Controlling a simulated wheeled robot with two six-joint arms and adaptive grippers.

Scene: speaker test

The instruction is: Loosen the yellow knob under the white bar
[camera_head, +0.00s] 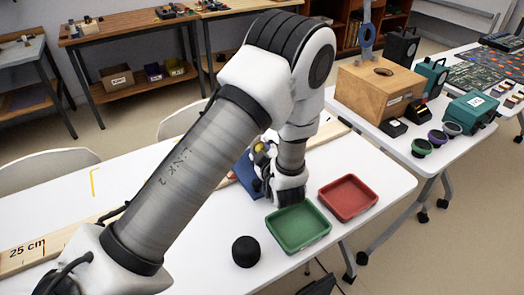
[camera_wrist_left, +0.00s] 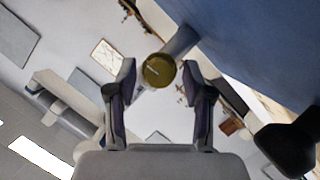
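The yellow knob (camera_wrist_left: 159,70) shows end-on in the left wrist view, on a short grey-blue stem (camera_wrist_left: 181,42) beside a large blue surface (camera_wrist_left: 245,45). In the head view a bit of the yellow knob (camera_head: 260,147) shows by my left gripper (camera_head: 263,162), next to a blue block-like part (camera_head: 245,174) mostly hidden by my arm. In the wrist view the two fingers of my left gripper (camera_wrist_left: 159,78) are apart, one on each side of the knob, with a small gap to each. I cannot make out the white bar. My right gripper is out of view.
A green tray (camera_head: 298,226), a red tray (camera_head: 348,197) and a black round object (camera_head: 245,251) stand on the white table (camera_head: 190,240). A wooden ruler (camera_head: 22,255) lies at left. A wooden box (camera_head: 380,90) and several devices stand on the right table.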

